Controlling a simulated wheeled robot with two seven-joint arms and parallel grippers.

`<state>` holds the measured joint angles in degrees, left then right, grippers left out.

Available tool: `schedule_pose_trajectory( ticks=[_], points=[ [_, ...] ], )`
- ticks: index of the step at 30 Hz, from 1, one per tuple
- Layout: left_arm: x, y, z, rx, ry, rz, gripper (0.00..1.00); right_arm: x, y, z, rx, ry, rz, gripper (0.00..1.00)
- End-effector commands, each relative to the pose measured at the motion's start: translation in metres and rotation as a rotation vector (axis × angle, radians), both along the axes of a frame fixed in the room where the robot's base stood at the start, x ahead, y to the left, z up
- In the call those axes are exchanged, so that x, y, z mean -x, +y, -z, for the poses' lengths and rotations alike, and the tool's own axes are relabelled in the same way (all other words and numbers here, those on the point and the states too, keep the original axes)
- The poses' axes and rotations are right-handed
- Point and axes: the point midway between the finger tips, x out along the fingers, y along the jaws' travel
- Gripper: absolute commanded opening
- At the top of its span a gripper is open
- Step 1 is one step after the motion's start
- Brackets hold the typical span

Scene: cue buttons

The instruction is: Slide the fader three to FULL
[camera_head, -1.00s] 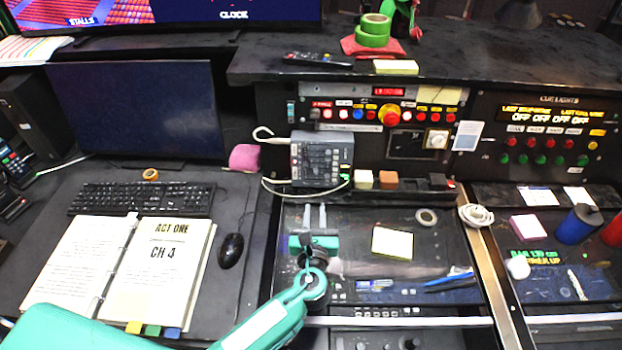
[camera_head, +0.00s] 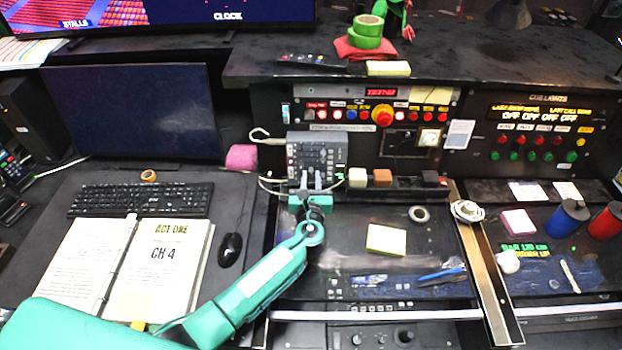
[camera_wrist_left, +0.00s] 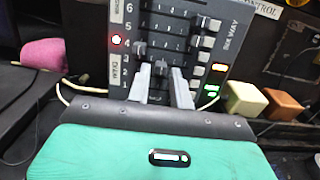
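The grey fader box (camera_head: 317,152) stands upright against the console behind my left gripper. In the left wrist view its face (camera_wrist_left: 180,25) shows scale lines, a number column on the left and small dark knobs (camera_wrist_left: 161,62). My left gripper (camera_wrist_left: 160,72) points at the lower part of the box. Its two grey fingers are apart, with a dark knob showing between or just beyond the tips; contact cannot be told. The left gripper also shows in the head view (camera_head: 312,182). My right gripper is not in view.
A cream block (camera_head: 357,177) and an orange-brown block (camera_head: 382,177) sit right of the box. A pink roll (camera_head: 242,157) lies to its left. A pale cable loops around the box. A yellow note pad (camera_head: 386,239) lies on the desk panel.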

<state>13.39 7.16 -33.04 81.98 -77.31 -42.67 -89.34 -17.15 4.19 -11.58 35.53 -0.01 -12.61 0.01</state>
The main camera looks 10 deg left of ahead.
Motion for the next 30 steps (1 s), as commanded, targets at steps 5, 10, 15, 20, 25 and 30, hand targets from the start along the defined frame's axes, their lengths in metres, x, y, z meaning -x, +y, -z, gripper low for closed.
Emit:
schedule_pose_trajectory(
  ticks=[5,10,15,20,25,30],
  points=[
    [0.000,0.000,0.000,0.000,0.000,0.000,0.00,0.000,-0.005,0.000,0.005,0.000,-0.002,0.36],
    [0.000,0.000,0.000,0.000,0.000,0.000,0.00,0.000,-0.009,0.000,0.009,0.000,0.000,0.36],
    [0.004,0.016,-0.001,-0.003,0.001,-0.002,0.00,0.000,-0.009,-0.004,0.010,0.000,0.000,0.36],
    [0.007,0.032,0.000,0.000,0.001,-0.001,0.00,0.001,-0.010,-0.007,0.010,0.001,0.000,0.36],
    [0.007,0.032,0.000,0.000,0.001,-0.003,0.00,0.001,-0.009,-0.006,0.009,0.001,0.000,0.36],
    [0.007,0.033,0.000,-0.001,0.001,-0.003,0.22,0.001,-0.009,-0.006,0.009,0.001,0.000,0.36]
  ],
)
